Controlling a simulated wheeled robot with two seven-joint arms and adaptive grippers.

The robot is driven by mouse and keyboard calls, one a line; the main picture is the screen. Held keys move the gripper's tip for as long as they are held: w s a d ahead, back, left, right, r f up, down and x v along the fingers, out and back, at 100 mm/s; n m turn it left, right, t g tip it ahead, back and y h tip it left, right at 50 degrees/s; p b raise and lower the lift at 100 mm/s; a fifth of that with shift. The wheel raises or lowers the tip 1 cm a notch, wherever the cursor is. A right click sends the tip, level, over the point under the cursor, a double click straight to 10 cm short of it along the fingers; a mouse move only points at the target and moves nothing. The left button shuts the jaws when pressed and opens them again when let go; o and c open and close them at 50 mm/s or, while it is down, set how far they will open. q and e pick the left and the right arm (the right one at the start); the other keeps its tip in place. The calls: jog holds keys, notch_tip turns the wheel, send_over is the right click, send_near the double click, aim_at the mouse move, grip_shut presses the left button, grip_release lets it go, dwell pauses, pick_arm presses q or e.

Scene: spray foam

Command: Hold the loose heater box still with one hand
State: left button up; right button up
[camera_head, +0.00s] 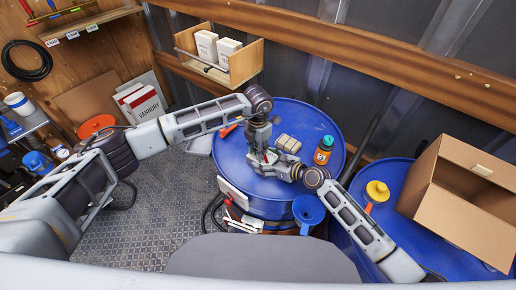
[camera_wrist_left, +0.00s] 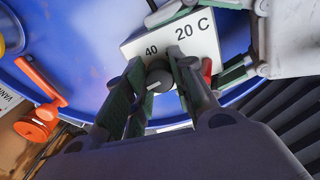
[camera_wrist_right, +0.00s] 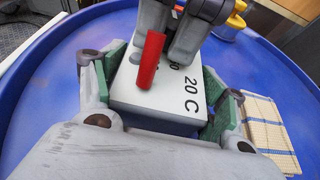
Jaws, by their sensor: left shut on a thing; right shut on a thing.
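The heater box (camera_wrist_left: 195,38) is a white box marked "20 C" and "40", on the blue drum top. It also shows in the right wrist view (camera_wrist_right: 160,105), with a red bar (camera_wrist_right: 150,60) at its top. My right gripper (camera_wrist_right: 165,90) is shut across the box, a green pad at each side. My left gripper (camera_wrist_left: 155,92) is shut on a dark round knob (camera_wrist_left: 158,76) on the box's marked face. In the head view, the left gripper (camera_head: 262,155) and right gripper (camera_head: 285,166) meet at the box and mostly hide it.
A second drum at right bears a yellow-topped item (camera_head: 377,191) and an open carton (camera_head: 455,205).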

pick_arm(q)
jog(key=o, duration=0.8)
jog(key=shift+r, duration=0.15)
jog(key=shift+r, duration=5.9)
